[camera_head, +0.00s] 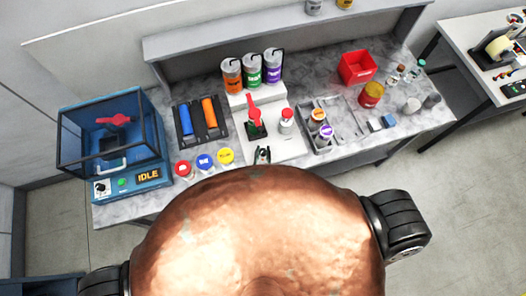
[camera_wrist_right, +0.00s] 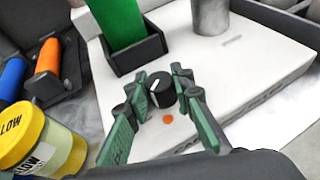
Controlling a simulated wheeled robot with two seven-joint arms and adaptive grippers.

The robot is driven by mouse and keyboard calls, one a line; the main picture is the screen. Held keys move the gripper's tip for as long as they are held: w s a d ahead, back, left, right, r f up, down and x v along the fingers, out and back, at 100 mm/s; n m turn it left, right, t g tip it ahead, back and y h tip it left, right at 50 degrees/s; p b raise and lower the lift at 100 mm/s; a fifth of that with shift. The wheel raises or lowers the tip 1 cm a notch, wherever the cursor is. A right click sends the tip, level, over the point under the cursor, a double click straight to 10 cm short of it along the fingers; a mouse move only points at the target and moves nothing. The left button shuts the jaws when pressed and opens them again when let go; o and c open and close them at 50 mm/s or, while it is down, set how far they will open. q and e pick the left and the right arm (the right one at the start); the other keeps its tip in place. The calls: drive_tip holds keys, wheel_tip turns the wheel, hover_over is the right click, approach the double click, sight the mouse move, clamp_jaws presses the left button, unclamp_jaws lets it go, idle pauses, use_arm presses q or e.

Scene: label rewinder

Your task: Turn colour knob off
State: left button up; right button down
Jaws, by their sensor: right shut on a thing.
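The colour knob (camera_wrist_right: 161,92) is a small black dial with a white pointer line. It sits on the white base unit (camera_wrist_right: 230,68), and an orange dot is on the base just in front of it. In the right wrist view the pointer line is on the side away from the dot. My right gripper (camera_wrist_right: 158,92) has its green-padded fingers on both sides of the knob, shut on it. In the head view my right gripper (camera_head: 262,155) is at the front edge of the white base unit and hides the knob. My left gripper is not in view.
A green block in a black holder (camera_wrist_right: 138,52) stands just behind the knob. A yellow-labelled jar (camera_wrist_right: 42,135) is at the left of the wrist view. Red, blue and yellow-lidded jars (camera_head: 205,161) stand left of the base, and a grey divided tray (camera_head: 345,125) stands right.

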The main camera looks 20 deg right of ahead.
sight(263, 154)
drive_tip(key=c, duration=1.7)
unclamp_jaws()
drive_tip(key=shift+o, duration=0.2)
drive_tip(key=shift+s+r, duration=0.1)
drive_tip(key=shift+s, duration=0.1)
drive_tip(key=shift+v, duration=3.55)
